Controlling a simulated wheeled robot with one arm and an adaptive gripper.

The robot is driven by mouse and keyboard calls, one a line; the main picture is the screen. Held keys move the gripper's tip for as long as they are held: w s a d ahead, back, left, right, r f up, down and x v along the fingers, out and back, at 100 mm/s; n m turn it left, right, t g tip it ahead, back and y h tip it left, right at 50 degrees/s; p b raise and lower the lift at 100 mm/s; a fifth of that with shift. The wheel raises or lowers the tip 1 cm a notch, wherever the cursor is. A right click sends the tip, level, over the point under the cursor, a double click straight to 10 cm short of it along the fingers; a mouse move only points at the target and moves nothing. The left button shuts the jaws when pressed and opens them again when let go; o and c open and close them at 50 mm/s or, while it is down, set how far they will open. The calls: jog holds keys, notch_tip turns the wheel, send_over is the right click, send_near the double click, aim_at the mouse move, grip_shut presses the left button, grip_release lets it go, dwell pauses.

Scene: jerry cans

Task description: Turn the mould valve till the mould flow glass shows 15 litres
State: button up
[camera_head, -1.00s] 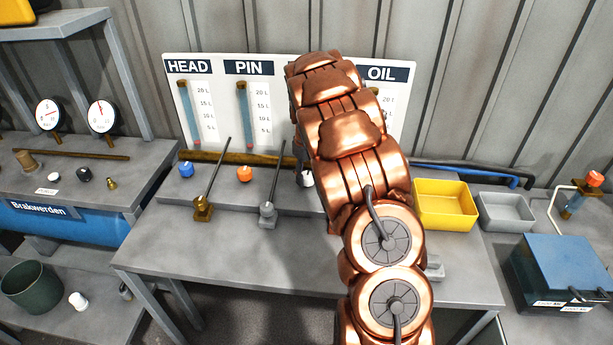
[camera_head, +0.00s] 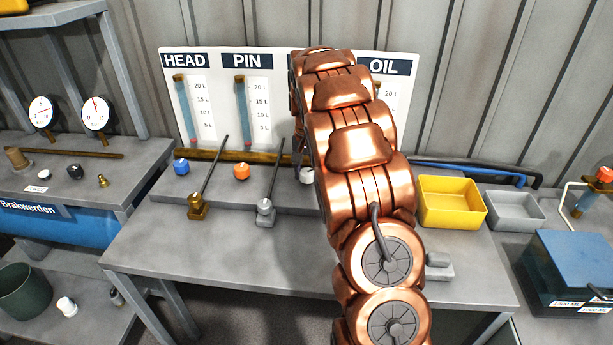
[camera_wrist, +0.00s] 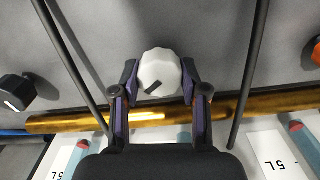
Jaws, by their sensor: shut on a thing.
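My gripper (camera_wrist: 160,88) is shut on a white ribbed knob (camera_wrist: 159,68) in the wrist view, with one finger on each side of it. A dark pointer mark on the knob slants toward its lower left. In the head view only the edge of the white knob (camera_head: 307,175) shows beside my arm, and my gripper is hidden. The panel's third label and its flow glass, between PIN and OIL, are hidden behind my arm. In the wrist view, my gripper covers most of the glass behind the knob, so its level cannot be read.
Upright levers (camera_head: 267,183) stand close on either side of the knob. A brass pipe (camera_wrist: 60,124) runs behind. A yellow bin (camera_head: 452,203) stands at right.

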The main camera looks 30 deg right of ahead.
aim_at(307, 171)
jog(key=shift+m+b, duration=0.45)
jog(key=shift+m, duration=1.15)
jog(key=o, duration=1.1)
jog(key=shift+o, duration=0.2)
notch_tip(307, 171, up, 12)
